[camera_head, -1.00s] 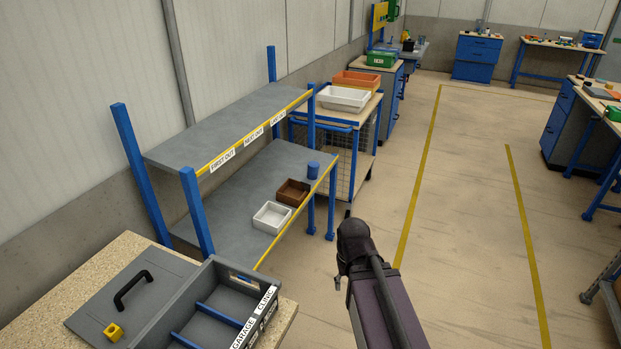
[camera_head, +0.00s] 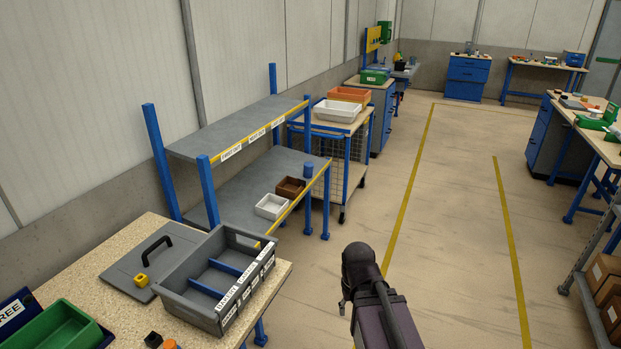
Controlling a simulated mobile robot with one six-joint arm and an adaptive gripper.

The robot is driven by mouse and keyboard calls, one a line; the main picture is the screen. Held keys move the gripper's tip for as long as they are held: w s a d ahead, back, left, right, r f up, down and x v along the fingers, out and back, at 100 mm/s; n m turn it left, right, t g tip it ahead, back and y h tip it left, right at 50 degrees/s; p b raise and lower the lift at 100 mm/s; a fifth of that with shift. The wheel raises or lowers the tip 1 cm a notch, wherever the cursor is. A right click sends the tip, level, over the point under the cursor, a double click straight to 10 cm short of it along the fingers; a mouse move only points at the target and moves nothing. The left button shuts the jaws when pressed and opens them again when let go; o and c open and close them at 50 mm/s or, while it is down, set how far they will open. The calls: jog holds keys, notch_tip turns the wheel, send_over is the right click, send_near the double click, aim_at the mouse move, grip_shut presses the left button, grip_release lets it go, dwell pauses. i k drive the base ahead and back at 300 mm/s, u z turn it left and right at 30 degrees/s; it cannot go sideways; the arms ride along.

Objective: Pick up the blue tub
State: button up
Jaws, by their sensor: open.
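A small round blue tub (camera_head: 308,170) stands upright on the lower grey shelf of the rack (camera_head: 245,192), near its far right corner. It is beyond a brown box (camera_head: 290,188) and a white box (camera_head: 271,207) on the same shelf. My dark arm rises from the bottom edge, right of and nearer than the rack, well apart from the tub. I cannot make out my gripper's fingers; the arm hides what is beyond it.
A yellow-edged upper shelf (camera_head: 240,127) overhangs part of the lower one. A bench (camera_head: 150,227) at the left holds a grey divided tray (camera_head: 205,318) and a green bin (camera_head: 58,333). A cart (camera_head: 345,140) stands behind the rack. The floor (camera_head: 455,215) to the right is clear.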

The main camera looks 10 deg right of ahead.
aim_at(308, 166)
jog(key=k, duration=0.2)
jog(key=z, duration=0.55)
jog(key=i, duration=1.15)
jog(key=z, duration=0.4)
jog(key=i, duration=1.5)
jog(key=u, duration=0.75)
jog(key=i, duration=0.7)
jog(key=u, duration=0.45)
